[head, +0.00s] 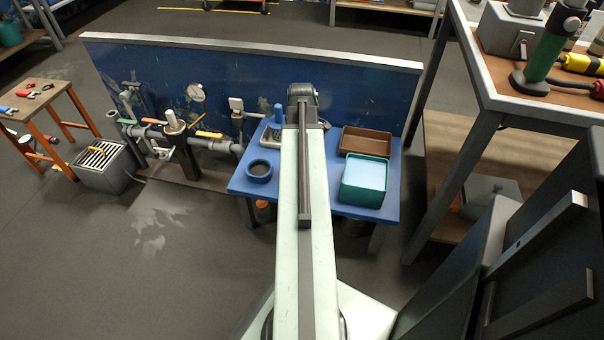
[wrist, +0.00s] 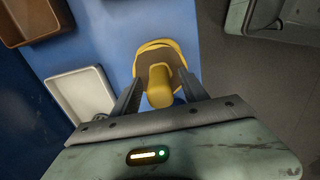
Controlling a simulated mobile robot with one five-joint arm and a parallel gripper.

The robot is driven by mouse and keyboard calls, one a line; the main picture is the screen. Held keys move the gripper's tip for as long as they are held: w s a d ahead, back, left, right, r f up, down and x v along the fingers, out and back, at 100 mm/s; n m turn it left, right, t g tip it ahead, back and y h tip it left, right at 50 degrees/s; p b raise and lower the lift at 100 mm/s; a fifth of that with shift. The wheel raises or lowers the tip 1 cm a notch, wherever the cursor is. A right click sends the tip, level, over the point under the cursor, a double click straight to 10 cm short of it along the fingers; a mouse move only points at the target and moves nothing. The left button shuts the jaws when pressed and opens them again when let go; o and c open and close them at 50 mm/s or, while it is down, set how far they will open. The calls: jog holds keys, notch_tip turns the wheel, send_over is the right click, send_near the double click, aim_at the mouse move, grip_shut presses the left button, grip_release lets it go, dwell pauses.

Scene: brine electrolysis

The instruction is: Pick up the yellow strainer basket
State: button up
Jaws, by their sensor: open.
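The yellow strainer basket (wrist: 155,46) lies on the blue table in the wrist view, with a yellow rim, a brownish inside and a thick yellow grip pointing towards my gripper. My gripper (wrist: 160,80) is open, with one dark finger on each side of the yellow grip. I cannot tell whether the fingers touch it. In the head view my own arm covers the middle of the table, and neither the basket nor my gripper can be made out.
A pale tray (wrist: 52,86) lies left of the basket in the wrist view. A blue panel (head: 250,65) stands behind; a workbench (head: 487,97) is at right.

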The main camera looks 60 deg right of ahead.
jog(key=shift+r, duration=0.1)
grip_shut()
dwell(1.2)
